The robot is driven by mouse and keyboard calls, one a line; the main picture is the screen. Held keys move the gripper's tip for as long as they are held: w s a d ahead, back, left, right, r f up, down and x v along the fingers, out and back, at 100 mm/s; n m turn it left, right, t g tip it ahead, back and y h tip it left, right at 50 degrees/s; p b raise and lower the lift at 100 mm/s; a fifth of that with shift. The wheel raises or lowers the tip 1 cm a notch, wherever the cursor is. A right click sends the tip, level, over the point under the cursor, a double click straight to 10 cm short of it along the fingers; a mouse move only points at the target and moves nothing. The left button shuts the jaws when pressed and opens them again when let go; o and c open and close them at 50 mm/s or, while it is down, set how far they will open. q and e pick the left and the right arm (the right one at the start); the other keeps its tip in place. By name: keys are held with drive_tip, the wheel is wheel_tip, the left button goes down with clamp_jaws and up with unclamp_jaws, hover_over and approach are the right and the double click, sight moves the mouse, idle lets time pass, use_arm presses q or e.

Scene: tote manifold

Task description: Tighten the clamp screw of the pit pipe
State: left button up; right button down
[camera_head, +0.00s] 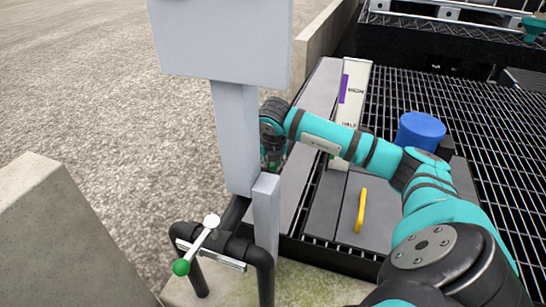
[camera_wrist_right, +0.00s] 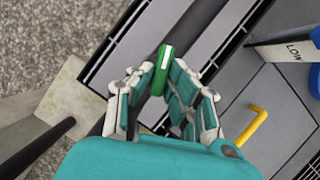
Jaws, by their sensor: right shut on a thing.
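My right gripper (camera_wrist_right: 178,80) is shut on a green handle (camera_wrist_right: 161,72), which stands up between its fingertips in the right wrist view. What the handle joins to below is hidden, so I cannot tell whether it belongs to the clamp screw. In the head view my right arm reaches left across the covers. Its gripper (camera_head: 270,158) is down beside the grey post and partly hidden by it. No clamp or pit pipe can be made out clearly at the gripper. My left gripper is not in view.
A grey post with a box (camera_head: 235,130) stands close left of the gripper. A black pipe (camera_head: 262,258) with a green-knobbed lever (camera_head: 181,267) is in front. A yellow handle (camera_head: 360,210), blue cylinder (camera_head: 420,130) and white marked board (camera_head: 352,90) lie rightward. Gravel is open at left.

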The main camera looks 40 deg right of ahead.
drive_tip(key=m, duration=0.2)
drive_tip(key=m+g+h+p, duration=0.1)
drive_tip(key=m, duration=0.3)
drive_tip(key=shift+w+a+r+g, duration=0.1)
drive_tip(key=shift+w+a+g, duration=0.1)
drive_tip(key=shift+w+g, duration=0.15)
drive_tip(key=shift+m+p, duration=0.3)
drive_tip(key=shift+m, duration=0.1)
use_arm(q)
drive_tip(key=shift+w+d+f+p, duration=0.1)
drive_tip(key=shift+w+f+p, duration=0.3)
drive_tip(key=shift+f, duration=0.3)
use_arm(e)
drive_tip(key=shift+m+g+h, duration=0.4)
drive_tip(key=shift+m+g, duration=0.15)
drive_tip(key=shift+m, duration=0.45)
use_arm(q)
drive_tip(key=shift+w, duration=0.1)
use_arm(e)
drive_tip(key=c, duration=1.3)
unclamp_jaws()
drive_tip(key=v, duration=0.7)
drive_tip(key=shift+w+a+r, duration=0.1)
drive_tip(key=shift+r, duration=0.1)
